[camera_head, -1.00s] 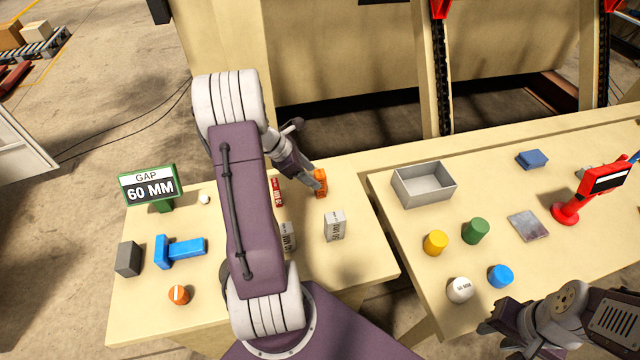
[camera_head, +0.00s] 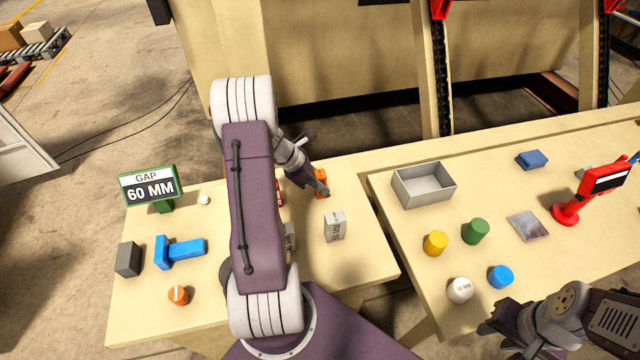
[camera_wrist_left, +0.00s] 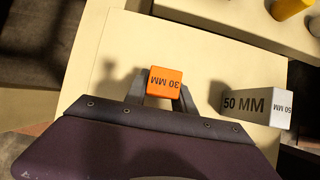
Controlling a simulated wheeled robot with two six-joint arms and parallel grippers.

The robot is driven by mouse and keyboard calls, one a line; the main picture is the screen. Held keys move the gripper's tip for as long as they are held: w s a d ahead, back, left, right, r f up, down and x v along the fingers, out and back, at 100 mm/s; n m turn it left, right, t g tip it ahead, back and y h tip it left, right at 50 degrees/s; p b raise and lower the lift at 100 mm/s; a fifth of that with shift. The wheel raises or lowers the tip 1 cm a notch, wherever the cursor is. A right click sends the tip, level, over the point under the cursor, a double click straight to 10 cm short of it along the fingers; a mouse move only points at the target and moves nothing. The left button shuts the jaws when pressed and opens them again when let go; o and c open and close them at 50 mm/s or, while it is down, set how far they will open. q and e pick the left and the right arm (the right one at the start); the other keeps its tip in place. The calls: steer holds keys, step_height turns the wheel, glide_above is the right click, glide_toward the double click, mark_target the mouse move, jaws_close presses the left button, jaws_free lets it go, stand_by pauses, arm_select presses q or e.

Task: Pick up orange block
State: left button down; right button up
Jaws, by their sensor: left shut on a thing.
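The orange block (camera_head: 321,178) is near the back right of the left table. In the left wrist view the orange block (camera_wrist_left: 165,81) shows a face marked 30 MM and sits between the two fingers. My left gripper (camera_head: 321,188) is shut on it; in the left wrist view the gripper (camera_wrist_left: 160,92) has a finger at each side of the block. I cannot tell whether the block touches the table.
A grey 50 MM block (camera_head: 335,227) stands near the orange block, also in the left wrist view (camera_wrist_left: 250,105). A red block (camera_head: 281,192) is partly hidden by my left arm. A green GAP 60 MM sign (camera_head: 150,185) stands at left. A grey bin (camera_head: 424,184) is on the right table.

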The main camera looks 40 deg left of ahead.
arm_select(q)
step_height(320, 180, up, 10)
steer(key=shift+p, duration=0.65)
